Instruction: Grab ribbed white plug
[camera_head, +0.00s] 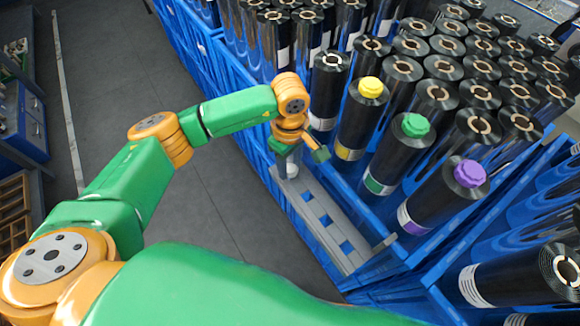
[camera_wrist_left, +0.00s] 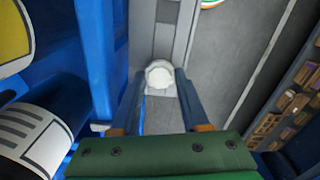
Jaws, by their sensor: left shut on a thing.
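The white plug (camera_wrist_left: 160,74) is round and pale, and sits between the fingertips of my left gripper (camera_wrist_left: 158,84) in the left wrist view. The fingers are shut on it. In the head view the plug (camera_head: 290,171) shows small and partly hidden below my left gripper, at the far end of the grey holder (camera_head: 352,262). I cannot tell if it still touches the holder. Its ribs are too small to make out. My right gripper is not in view.
The grey holder has several empty square openings. Beside it, black rolls carry a yellow plug (camera_head: 371,87), a green plug (camera_head: 415,125) and a purple plug (camera_head: 470,173). More black rolls stand in blue crates (camera_head: 440,273) behind. Grey floor (camera_head: 215,200) lies open on the left.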

